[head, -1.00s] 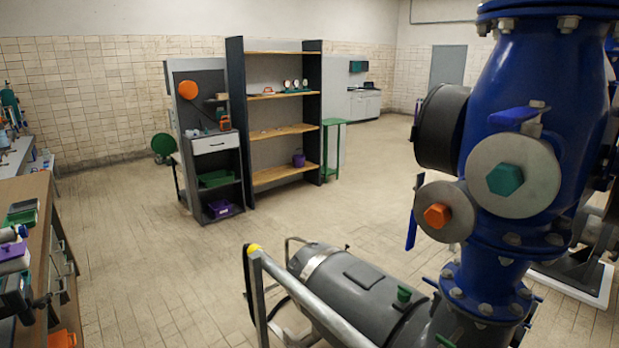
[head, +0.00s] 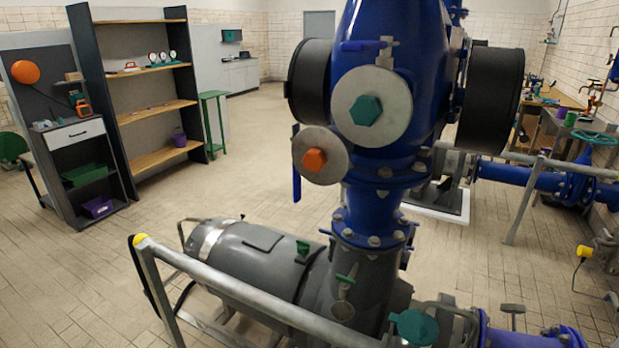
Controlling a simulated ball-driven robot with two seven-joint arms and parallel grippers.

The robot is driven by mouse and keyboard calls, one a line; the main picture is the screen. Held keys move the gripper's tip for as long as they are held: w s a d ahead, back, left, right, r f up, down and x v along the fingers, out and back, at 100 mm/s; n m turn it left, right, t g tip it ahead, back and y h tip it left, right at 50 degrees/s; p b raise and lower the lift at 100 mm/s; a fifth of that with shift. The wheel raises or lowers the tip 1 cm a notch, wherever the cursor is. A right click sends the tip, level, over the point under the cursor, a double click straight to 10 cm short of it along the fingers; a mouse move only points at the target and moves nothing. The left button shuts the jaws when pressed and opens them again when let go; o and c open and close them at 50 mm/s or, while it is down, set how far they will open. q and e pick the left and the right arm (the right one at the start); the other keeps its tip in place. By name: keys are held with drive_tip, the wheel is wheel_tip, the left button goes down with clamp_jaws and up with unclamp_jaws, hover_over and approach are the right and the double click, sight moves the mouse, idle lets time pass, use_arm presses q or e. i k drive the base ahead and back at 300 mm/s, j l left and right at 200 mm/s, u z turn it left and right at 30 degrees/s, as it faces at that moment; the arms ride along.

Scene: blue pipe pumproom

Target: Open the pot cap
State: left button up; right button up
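A large blue pipe body (head: 395,90) stands right of centre. On its front is a round grey cap (head: 371,110) with a green hex nut at its centre. Below and to the left of it is a smaller round grey cap (head: 320,155) with an orange hex nut. Both caps sit in place on the blue body. I cannot tell which of them is the pot cap. Neither of my grippers is in view.
A grey motor (head: 255,260) lies low behind a metal rail (head: 230,285) with a yellow end. An open shelf (head: 150,110) stands back left. Blue pipes (head: 520,175) and a valve wheel are at the right. The tiled floor between shelf and motor is clear.

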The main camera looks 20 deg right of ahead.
sight(415, 321)
drive_tip(key=z, duration=1.45)
